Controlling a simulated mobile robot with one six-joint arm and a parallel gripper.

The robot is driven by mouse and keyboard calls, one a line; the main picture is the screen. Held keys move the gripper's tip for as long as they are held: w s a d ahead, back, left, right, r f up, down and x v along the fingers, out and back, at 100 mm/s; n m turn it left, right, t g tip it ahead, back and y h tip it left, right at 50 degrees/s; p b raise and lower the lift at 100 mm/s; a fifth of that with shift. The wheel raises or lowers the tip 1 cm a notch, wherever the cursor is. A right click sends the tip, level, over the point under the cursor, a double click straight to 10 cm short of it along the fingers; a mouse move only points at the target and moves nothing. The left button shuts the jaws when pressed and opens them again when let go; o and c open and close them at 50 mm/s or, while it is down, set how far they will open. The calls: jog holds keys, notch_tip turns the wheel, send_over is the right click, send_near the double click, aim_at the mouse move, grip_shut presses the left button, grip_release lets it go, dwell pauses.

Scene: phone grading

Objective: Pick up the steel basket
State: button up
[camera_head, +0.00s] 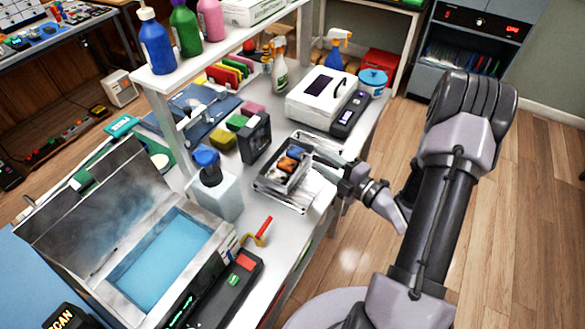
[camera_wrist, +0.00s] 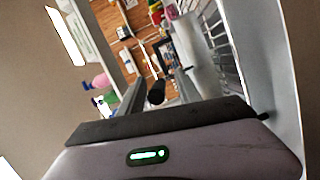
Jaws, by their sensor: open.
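The steel basket (camera_head: 268,181) sits on the grey worktable on a light tray or sheet, with small orange and blue pieces inside it. My gripper (camera_head: 322,158) reaches in from the right, its fingers beside the basket's right end. I cannot tell whether they touch it. In the wrist view my gripper (camera_wrist: 158,92) shows its two fingers apart, with a dark round thing between or beyond them. A metal grid (camera_wrist: 222,45) at the upper right of that view may be the basket's wire.
A black box (camera_head: 255,138) and coloured sponges (camera_head: 238,122) stand behind the basket. A white machine (camera_head: 322,95) stands at the back.

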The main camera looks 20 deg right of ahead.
grip_shut()
dwell(1.4)
